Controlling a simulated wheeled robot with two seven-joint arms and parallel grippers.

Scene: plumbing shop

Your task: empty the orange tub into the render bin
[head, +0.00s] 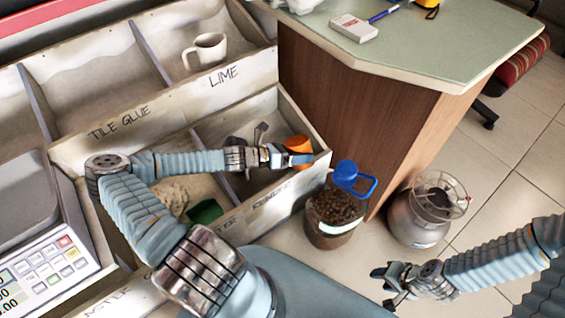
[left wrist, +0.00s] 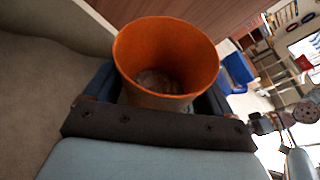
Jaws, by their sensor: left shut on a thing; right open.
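My left gripper (head: 303,159) is shut on the small orange tub (head: 298,144), near the right-hand corner of the front right bin. Part of that bin's front label is hidden by my arm; it appears to read "render" (head: 272,200). In the left wrist view the orange tub (left wrist: 190,52) sits between the fingers, its round mouth facing the camera. A grey-brown patch (left wrist: 158,82) shows at its bottom; I cannot tell how much it holds. My right gripper (head: 392,284) is open and empty, low above the tiled floor.
Behind are bins marked tile glue and lime, with a white mug (head: 206,51). A green scoop (head: 205,211) lies in a neighbouring bin. A blue-lidded jar (head: 336,212) and a metal canister (head: 424,212) stand by the counter (head: 440,50). A scale (head: 45,270) is left.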

